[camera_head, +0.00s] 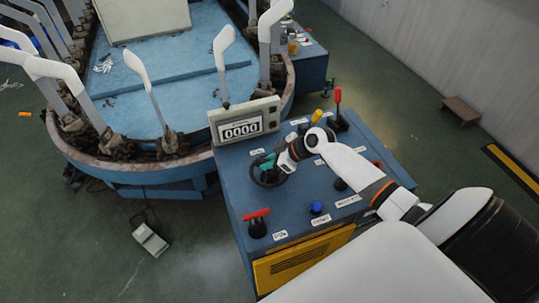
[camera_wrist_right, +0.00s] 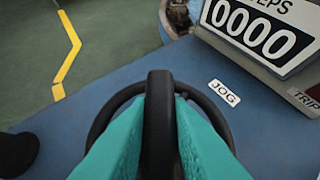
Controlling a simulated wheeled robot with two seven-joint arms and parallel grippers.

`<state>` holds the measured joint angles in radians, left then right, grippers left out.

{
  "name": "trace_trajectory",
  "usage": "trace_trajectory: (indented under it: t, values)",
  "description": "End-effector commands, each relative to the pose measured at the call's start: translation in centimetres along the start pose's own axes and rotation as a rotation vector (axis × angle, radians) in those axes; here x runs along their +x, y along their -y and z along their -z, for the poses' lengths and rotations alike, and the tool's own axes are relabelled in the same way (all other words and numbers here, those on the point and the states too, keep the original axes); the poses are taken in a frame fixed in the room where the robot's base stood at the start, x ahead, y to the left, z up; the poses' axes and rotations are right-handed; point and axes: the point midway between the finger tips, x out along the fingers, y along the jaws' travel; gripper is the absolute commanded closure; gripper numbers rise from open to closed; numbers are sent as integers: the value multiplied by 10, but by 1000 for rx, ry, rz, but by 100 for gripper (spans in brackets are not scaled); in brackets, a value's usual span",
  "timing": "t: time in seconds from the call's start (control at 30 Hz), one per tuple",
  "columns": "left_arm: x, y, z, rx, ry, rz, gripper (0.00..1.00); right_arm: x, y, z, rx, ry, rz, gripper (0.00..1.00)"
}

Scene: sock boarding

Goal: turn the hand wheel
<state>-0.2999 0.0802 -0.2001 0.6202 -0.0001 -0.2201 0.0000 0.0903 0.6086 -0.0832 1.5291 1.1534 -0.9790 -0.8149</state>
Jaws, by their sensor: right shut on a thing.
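The hand wheel (camera_head: 270,181) is a small black ring on the blue top of the control console, just below the counter display. In the right wrist view its dark rim (camera_wrist_right: 101,122) curves around behind my fingers. My right gripper (camera_head: 267,163) reaches in from the right with teal fingers. It is shut on a black upright part of the wheel, which stands between the fingers (camera_wrist_right: 160,120) in the right wrist view. The fingers hide part of the wheel. The counter display (camera_head: 241,128) reads 0000. My left gripper is not in view.
The blue console (camera_head: 232,183) also carries a red-handled switch (camera_head: 257,222), a blue button (camera_head: 316,208), and yellow and red levers (camera_head: 338,105). A JOG label (camera_wrist_right: 224,92) lies beside the wheel. The round machine with white sock forms (camera_head: 140,70) stands at upper left.

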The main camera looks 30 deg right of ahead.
Motion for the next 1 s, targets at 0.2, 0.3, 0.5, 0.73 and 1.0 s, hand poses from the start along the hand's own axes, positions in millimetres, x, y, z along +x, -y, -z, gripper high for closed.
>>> trace_trajectory:
  t: [0.2,0.3,0.5,0.73,1.0]
  values:
    - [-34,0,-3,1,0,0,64,-5,0,-6,124,2,126,100]
    - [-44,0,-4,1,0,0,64,-4,0,-6,172,3,172,100]
    - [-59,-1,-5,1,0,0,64,-3,0,-4,242,2,242,100]
    - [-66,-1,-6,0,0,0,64,-2,1,-3,280,3,281,100]
    - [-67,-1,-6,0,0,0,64,-1,2,-2,287,3,290,100]
